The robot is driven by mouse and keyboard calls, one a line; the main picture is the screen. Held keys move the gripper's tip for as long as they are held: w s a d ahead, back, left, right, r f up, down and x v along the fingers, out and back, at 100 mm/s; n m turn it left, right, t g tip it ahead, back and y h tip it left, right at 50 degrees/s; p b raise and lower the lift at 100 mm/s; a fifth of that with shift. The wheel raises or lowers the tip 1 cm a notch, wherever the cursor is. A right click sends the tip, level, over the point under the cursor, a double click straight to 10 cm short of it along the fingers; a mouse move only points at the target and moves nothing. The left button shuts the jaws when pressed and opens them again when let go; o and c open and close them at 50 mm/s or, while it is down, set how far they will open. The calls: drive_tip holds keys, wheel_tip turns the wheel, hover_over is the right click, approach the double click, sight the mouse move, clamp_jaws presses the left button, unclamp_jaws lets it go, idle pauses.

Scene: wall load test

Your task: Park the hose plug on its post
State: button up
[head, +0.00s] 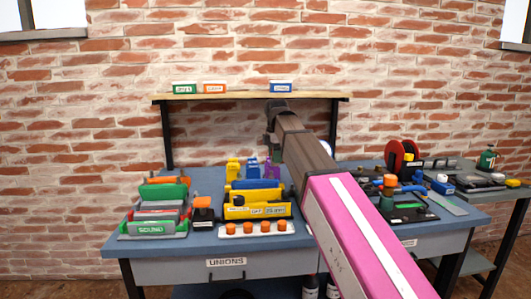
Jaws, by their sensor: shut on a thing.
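My arm reaches from the lower right up over the workbench (200,240). Its far end is a dark part in front of the wall, below the shelf. My gripper's fingers do not show, and I cannot see what they hold. On the right of the bench a black plate (412,214) carries an upright piece with an orange top (390,181). A blue piece (414,188) lies beside it. A red reel (403,157) stands behind. I cannot tell for sure which of these is the post, and I cannot make out the hose plug.
A green and grey rack (155,229) stands at the bench's left. A yellow bin (257,211) stands near the middle, behind a white strip with several orange caps (265,228). A shelf (225,96) with small labelled boxes runs above. A side table (490,194) stands right.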

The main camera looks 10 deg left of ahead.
drive_tip(key=w+d+f+m, duration=0.1)
drive_tip(key=w+d+f, duration=0.1)
drive_tip(key=w, duration=0.1)
drive_tip(key=w+d+f+m, duration=0.1)
drive_tip(key=w+d+f, duration=0.1)
drive_tip(key=w, duration=0.1)
drive_tip(key=w+d+f, duration=0.2)
drive_tip(key=w, duration=0.1)
drive_tip(key=shift+w+d+m, duration=0.25)
drive_tip(key=shift+w+m, duration=0.1)
drive_tip(key=shift+m, duration=0.05)
wheel_tip(320, 180, down, 4)
drive_tip(key=shift+d+r, duration=0.1)
drive_tip(key=shift+r, duration=0.05)
drive_tip(key=shift+f, duration=0.7)
drive_tip(key=shift+f, duration=1.25)
drive_tip(key=o, duration=1.4)
drive_tip(key=shift+s, duration=0.15)
drive_tip(key=shift+c, duration=0.4)
drive_tip(key=shift+o, duration=0.4)
wheel_tip(320, 180, up, 8)
